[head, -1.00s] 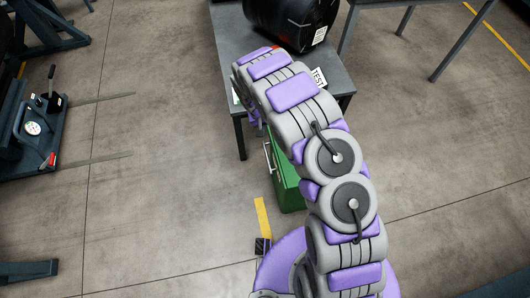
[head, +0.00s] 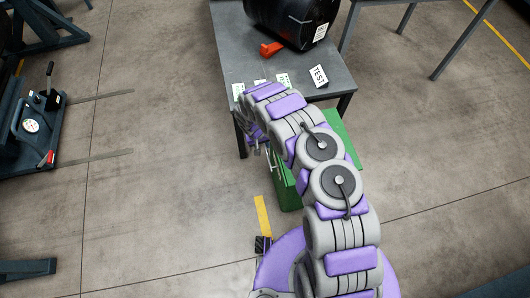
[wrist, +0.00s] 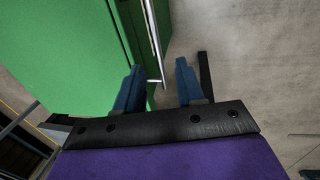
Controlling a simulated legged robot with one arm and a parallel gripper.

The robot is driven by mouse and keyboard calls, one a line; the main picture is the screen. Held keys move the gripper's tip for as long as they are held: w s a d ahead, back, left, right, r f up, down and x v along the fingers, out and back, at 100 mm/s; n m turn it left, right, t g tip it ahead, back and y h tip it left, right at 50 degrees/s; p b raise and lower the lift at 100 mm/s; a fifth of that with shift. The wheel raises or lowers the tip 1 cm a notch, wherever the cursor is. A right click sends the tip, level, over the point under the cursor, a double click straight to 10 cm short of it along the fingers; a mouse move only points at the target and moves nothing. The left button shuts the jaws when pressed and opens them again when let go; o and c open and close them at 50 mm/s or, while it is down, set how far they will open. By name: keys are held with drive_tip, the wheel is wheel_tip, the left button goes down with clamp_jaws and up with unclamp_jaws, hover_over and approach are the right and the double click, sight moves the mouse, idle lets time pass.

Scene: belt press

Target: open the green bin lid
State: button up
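The green bin (head: 288,193) stands on the floor by the table's near edge in the head view, partly hidden behind my arm. In the wrist view its flat green side (wrist: 60,45) fills the upper left. A thin metal handle bar (wrist: 154,40) runs along the bin's edge there. My gripper (wrist: 160,76) is open, with two blue fingers apart. The lower end of the bar shows between the fingers; I cannot tell whether either finger touches it. In the head view the gripper is mostly hidden by my arm, beside the bin's left side.
A grey table (head: 235,55) stands behind the bin, carrying a black drum (head: 285,20), an orange object (head: 271,49) and a TEST card (head: 319,75). A dark cart (head: 40,125) with forks stands at the left. The floor between is clear.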

sight(267, 153)
drive_tip(key=x, duration=0.3)
drive_tip(key=b+x, duration=0.1)
drive_tip(key=x, duration=0.1)
drive_tip(key=shift+d+f, duration=0.25)
drive_tip(key=shift+d, duration=0.15)
drive_tip(key=shift+w+a+f, duration=0.1)
drive_tip(key=shift+f, duration=0.65)
drive_tip(key=shift+c, duration=1.2)
clamp_jaws()
